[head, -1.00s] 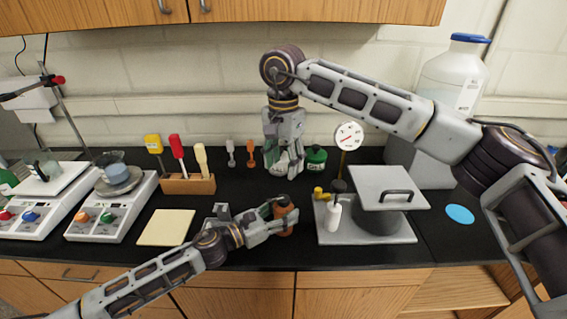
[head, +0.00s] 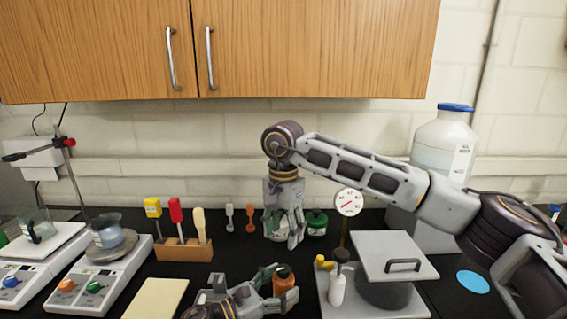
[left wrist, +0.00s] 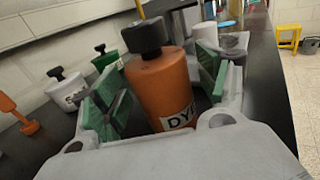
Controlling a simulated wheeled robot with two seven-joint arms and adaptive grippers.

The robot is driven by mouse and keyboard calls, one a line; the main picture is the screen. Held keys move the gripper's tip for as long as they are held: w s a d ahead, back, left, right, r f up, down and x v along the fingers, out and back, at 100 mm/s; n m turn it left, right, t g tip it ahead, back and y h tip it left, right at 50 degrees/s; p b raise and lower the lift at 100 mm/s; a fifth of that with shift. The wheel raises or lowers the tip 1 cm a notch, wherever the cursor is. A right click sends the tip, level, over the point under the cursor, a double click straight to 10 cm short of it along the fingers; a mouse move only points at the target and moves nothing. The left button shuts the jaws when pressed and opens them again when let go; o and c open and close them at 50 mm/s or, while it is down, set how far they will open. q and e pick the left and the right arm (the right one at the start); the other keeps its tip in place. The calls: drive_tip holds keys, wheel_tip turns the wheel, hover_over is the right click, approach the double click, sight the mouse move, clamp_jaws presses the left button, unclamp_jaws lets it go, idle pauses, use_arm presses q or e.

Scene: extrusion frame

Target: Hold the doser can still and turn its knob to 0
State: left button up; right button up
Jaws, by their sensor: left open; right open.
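An orange can (head: 284,285) with a black knob stands upright on the black bench. In the left wrist view the can (left wrist: 163,85) shows its black knob (left wrist: 147,37) on top and a label partly reading "DY"; no knob setting is readable. My left gripper (head: 280,284) is open, with its green-padded fingers on either side of the orange can. They also flank it in the left wrist view (left wrist: 165,100); contact cannot be told. My right gripper (head: 284,232) is open, pointing down, farther back and left of a green can (head: 316,224).
A white can (left wrist: 64,92) and the green can (left wrist: 107,62) stand behind. A wooden tool holder (head: 184,251) and a pale pad (head: 157,298) are left.

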use_arm(q)
drive_tip(key=shift+v, duration=5.6)
drive_tip(key=shift+s, duration=0.15)
